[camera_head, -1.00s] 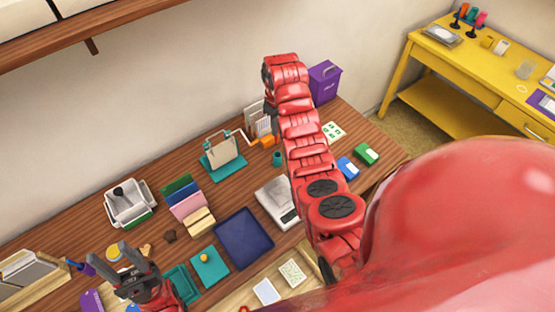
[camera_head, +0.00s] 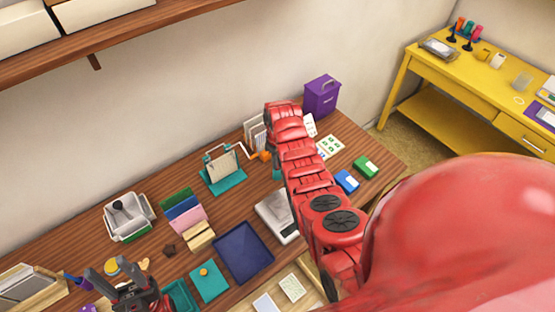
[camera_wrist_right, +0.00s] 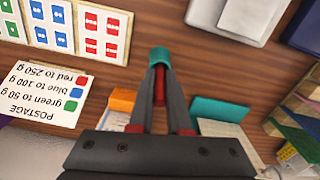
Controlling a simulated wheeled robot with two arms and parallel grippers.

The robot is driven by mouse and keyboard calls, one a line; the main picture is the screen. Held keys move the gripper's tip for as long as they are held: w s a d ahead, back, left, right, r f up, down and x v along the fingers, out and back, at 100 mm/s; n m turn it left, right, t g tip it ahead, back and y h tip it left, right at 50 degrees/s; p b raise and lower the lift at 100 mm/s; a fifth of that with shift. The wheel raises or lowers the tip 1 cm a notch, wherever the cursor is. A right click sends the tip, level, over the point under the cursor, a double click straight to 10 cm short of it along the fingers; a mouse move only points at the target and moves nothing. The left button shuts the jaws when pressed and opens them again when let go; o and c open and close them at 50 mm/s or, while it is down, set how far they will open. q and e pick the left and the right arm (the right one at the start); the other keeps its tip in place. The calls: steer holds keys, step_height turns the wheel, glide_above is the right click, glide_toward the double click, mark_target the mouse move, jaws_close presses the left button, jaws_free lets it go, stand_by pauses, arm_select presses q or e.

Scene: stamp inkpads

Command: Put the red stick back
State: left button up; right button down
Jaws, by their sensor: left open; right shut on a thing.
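The red stick (camera_wrist_right: 160,88) is between the fingers of my right gripper (camera_wrist_right: 160,68) in the right wrist view. The gripper is shut on it. The stick's far end meets a small teal cup (camera_wrist_right: 160,54); whether it is inside or only above the cup, I cannot tell. In the head view the cup (camera_head: 277,174) shows partly beside my right arm, which hides the right gripper and the stick. My left gripper (camera_head: 111,272) is open and empty at the lower left, over the table's front area.
An orange block (camera_wrist_right: 122,99) and a teal-based stand (camera_wrist_right: 222,112) are close to the right gripper. A postage card (camera_wrist_right: 45,92) and stamp sheets (camera_wrist_right: 103,35) lie to the left in the wrist view. A scale (camera_head: 277,215) and navy tray (camera_head: 243,252) are nearer the front.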

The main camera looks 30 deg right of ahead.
steer(key=shift+f, duration=0.15)
steer(key=c, duration=0.9)
jaws_free()
steer(key=shift+o, duration=0.2)
